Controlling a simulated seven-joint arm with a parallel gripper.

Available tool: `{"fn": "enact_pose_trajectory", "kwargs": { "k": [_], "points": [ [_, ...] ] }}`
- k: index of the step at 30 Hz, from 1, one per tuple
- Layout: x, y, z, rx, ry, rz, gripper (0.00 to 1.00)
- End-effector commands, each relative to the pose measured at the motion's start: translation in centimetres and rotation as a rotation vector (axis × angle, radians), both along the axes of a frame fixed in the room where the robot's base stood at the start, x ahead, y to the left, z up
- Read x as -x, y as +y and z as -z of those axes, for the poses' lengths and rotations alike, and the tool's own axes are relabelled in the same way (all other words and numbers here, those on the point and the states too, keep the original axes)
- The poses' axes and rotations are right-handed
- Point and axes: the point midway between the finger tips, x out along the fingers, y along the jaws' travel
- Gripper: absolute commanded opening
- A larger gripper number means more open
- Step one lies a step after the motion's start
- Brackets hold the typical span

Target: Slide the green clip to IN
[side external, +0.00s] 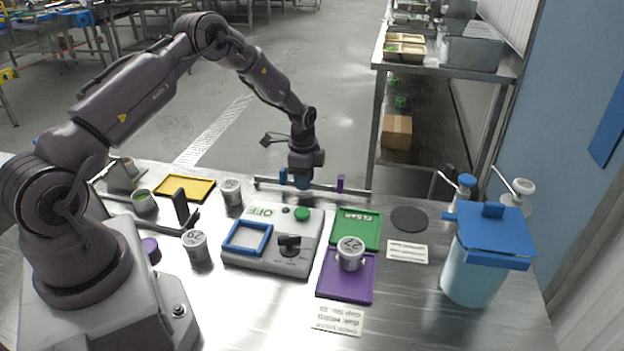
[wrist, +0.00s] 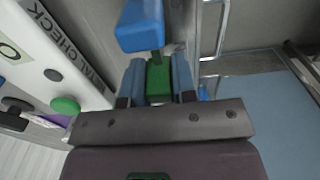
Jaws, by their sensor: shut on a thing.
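My gripper (side external: 303,183) is lowered over a thin metal rail (side external: 357,191) at the back edge of the steel table. In the wrist view, my gripper (wrist: 157,88) has its two blue fingers shut on the green clip (wrist: 158,79). The clip is hidden behind the gripper in the side view. A blue clip (side external: 283,176) stands on the rail just left of my gripper, and the wrist view shows a large blue block (wrist: 139,26) close beyond the green clip. A purple clip (side external: 340,184) stands right of my gripper. I cannot read an IN mark.
A grey device (side external: 268,265) with a green button and black knob sits in front of the rail. Around it are a yellow tray (side external: 184,178), grey-lidded cups (side external: 231,191), a green pad (side external: 345,238), a purple pad (side external: 345,287) and a blue-lidded container (side external: 472,270).

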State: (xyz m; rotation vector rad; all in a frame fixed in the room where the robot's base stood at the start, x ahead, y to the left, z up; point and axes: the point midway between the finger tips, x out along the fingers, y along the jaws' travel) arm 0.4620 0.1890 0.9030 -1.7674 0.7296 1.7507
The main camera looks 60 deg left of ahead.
Motion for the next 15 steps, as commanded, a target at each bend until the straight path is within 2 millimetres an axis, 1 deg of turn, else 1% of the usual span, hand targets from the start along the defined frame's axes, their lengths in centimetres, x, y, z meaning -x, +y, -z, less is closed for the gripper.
{"fn": "enact_pose_trajectory", "kwargs": {
  "k": [1,5,6,8,9,15],
  "points": [
    [0.33,0.38,-0.08,-0.004,0.009,-0.003,0.0],
    [0.42,0.48,-0.08,-0.006,0.013,-0.004,0.0],
    [0.45,0.51,-0.08,-0.006,0.013,-0.004,0.28],
    [0.46,0.55,-0.08,-0.006,0.013,-0.004,0.41],
    [0.43,0.5,-0.07,-0.006,0.013,-0.004,0.51],
    [0.33,0.35,-0.04,-0.004,0.01,-0.002,0.51]
  ]
}}
